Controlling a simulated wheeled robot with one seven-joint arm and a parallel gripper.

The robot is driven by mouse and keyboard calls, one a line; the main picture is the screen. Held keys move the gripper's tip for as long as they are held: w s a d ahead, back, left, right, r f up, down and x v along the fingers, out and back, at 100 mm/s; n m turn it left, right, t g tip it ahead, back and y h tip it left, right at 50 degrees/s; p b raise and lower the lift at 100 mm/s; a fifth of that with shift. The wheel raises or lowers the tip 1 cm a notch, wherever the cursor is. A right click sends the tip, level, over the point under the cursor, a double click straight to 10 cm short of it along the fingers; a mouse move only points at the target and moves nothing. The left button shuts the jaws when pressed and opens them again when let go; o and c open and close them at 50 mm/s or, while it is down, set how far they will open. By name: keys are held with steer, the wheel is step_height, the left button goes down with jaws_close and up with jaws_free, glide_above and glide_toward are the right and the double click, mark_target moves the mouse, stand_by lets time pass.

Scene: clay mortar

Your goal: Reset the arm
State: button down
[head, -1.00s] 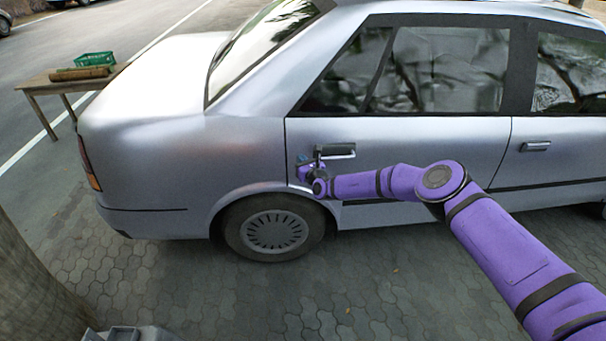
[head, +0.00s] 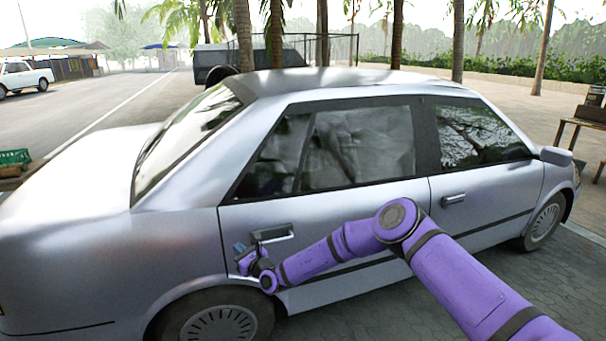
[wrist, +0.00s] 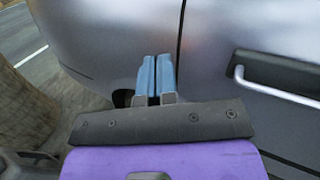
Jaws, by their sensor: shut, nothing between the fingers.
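My purple arm (head: 440,270) reaches from the lower right toward the rear side of a silver car (head: 380,195). My gripper (head: 239,248) is beside the rear door handle (head: 272,233), at its left end. In the wrist view, my gripper's two blue fingers (wrist: 157,75) are together and empty, pointing at the car body near the rear door seam. The door handle (wrist: 275,78) is to their right in that view, apart from the fingers. The rear door appears closed.
The rear wheel (head: 215,318) is just below my gripper. A green crate (head: 14,158) is at the far left, and a wooden table (head: 580,124) is at the right. A tree trunk (wrist: 25,100) stands left in the wrist view. Paving lies in front of the car.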

steer(key=s+d+r+n+g+y, duration=0.1)
steer(key=s+r+n+g+y, duration=0.2)
steer(key=r, duration=0.4)
steer(key=s+r+n+g, duration=0.1)
steer(key=r+n+g, duration=0.1)
steer(key=r+n, duration=0.4)
steer(key=s+d+r+n+g+y, duration=0.1)
steer(key=s+r+n+g+y, duration=0.15)
steer(key=r, duration=0.55)
steer(key=s+d+r+n+g+h, duration=0.2)
steer(key=s+d+r+n+g, duration=0.15)
steer(key=r+n, duration=0.2)
steer(key=s+d+r+n+g+h, duration=0.2)
steer(key=s+d+r+n, duration=0.2)
steer(key=s+d+r, duration=0.15)
steer(key=s+d+r+n+t+h, duration=0.1)
steer(key=s+d+h, duration=0.4)
steer(key=s+d, duration=0.5)
steer(key=s+d+r+n+t+h, duration=0.1)
steer(key=s+d+r+t+h, duration=0.2)
steer(key=s+d, duration=0.8)
steer(key=s+d+r+n+t+h, duration=0.2)
steer(key=s+d+r+h, duration=0.4)
steer(key=d, duration=1.7)
steer(key=s+h, duration=0.1)
steer(key=s, duration=0.4)
steer(key=shift+d+r+h, duration=0.2)
steer(key=shift+h, duration=0.15)
steer(key=shift+s, duration=0.1)
